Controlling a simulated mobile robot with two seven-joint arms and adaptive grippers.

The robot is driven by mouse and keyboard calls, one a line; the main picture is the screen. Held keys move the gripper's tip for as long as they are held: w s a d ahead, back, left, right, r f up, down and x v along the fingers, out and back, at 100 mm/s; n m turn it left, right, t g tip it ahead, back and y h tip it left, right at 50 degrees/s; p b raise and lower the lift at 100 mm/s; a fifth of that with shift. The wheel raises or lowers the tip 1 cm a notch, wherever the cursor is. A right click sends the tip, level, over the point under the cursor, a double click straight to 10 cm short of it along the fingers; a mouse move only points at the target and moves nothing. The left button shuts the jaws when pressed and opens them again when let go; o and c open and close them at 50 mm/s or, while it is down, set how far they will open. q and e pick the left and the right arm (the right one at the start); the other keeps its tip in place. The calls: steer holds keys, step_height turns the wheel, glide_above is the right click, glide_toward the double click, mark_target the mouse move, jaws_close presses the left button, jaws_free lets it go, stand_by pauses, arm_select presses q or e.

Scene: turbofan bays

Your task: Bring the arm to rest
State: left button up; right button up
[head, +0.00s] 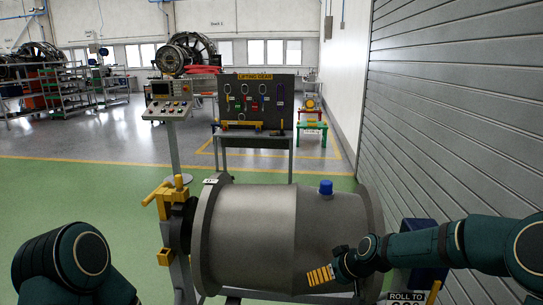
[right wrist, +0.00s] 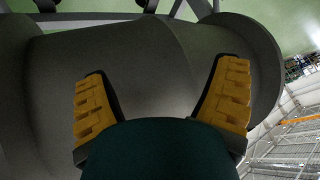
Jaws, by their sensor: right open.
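My right arm comes in from the right in the head view. Its gripper (head: 320,276) is in front of the lower right part of a large grey cylindrical casing (head: 265,230). In the right wrist view the two yellow-padded fingers of this gripper (right wrist: 160,100) stand wide apart with nothing between them. The grey casing (right wrist: 150,60) fills the view behind them; I cannot tell whether they touch it. At lower left of the head view a dark green link of my left arm shows; its gripper is out of the picture.
A blue cap (head: 326,187) sits on the casing's top. A yellow clamp (head: 168,193) is at its left end. A control panel (head: 168,100) and a lifting gear board (head: 257,100) stand behind. A ribbed shutter wall (head: 450,110) bounds the right. Green floor (head: 90,190) is clear at left.

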steer(key=s+a+f+m+g, duration=0.2)
steer(key=s+a+f+m, duration=0.15)
steer(key=s+f, duration=0.95)
steer(key=s+f+m, duration=0.1)
steer(key=s+f, duration=0.2)
steer(key=s, duration=0.4)
steer(key=s+a+f+m+g+h, duration=0.1)
steer(key=s+f, duration=0.2)
steer(key=s, duration=0.3)
steer(key=shift+s+a+f, duration=0.25)
steer(key=shift+s+f, duration=0.1)
steer(key=shift+s, duration=0.05)
